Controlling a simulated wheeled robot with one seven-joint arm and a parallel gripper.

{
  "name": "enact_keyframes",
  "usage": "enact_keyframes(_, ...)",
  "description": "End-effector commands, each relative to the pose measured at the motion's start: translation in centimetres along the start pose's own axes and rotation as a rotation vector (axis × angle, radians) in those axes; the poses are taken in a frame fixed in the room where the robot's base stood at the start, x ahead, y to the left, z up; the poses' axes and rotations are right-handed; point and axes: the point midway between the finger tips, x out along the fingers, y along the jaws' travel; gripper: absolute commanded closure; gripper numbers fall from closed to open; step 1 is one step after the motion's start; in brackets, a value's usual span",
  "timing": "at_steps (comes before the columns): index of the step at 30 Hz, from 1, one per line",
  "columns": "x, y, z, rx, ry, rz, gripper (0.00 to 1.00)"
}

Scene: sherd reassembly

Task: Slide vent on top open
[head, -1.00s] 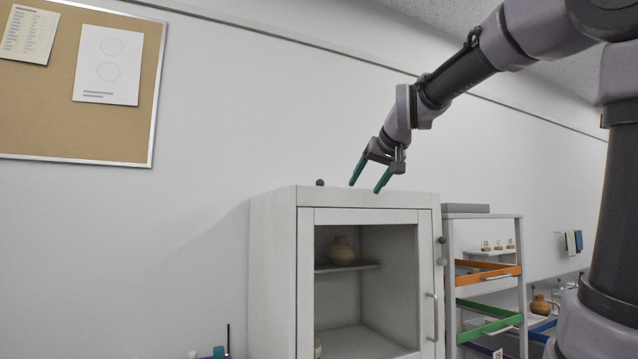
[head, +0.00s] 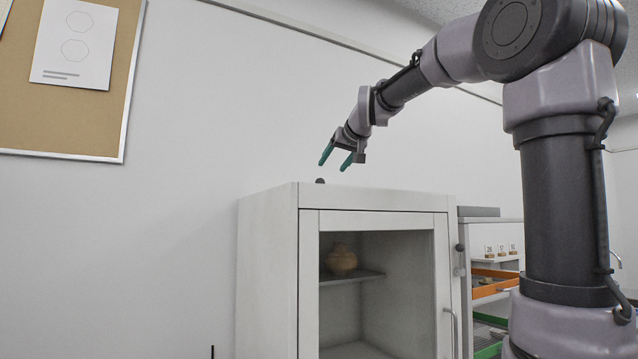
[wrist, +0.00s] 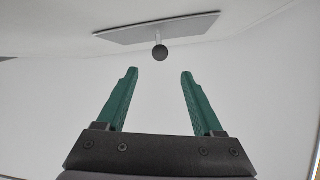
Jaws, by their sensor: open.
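A white cabinet (head: 268,265) with a glazed door stands in the middle of the head view. On its top is a small dark round knob (head: 320,180). In the wrist view the knob (wrist: 160,52) stands on a flat grey plate (wrist: 155,28), which I take to be the vent's slide. My gripper (head: 334,161) is open, its green fingers above the cabinet top, close to the knob. In the wrist view the knob lies beyond the fingertips (wrist: 158,72), roughly centred between them and not touched. The vent opening itself cannot be made out.
A clay pot (head: 342,260) stands on a shelf behind the cabinet's glass. A shelf rack (head: 508,228) with coloured drawers is to the right. A pinboard (head: 100,130) hangs on the wall at left. The air above the cabinet is otherwise clear.

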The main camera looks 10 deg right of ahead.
Motion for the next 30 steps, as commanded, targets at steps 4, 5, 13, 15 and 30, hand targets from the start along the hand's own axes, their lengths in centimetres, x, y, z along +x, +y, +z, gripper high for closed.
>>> enact_keyframes(4, 2.5, 0.0, 0.1, 0.000, -0.004, 0.000, 0.31)
enact_keyframes(5, 3.1, 0.0, 0.1, 0.000, -0.004, 0.000, 0.31)
enact_keyframes(13, 8.0, 0.0, 0.2, 0.001, -0.004, 0.000, 0.31)
enact_keyframes(15, 8.8, 0.0, 0.1, 0.001, -0.002, 0.000, 0.31)
enact_keyframes(30, 10.1, 0.0, 0.1, 0.001, -0.001, 0.000, 0.47)
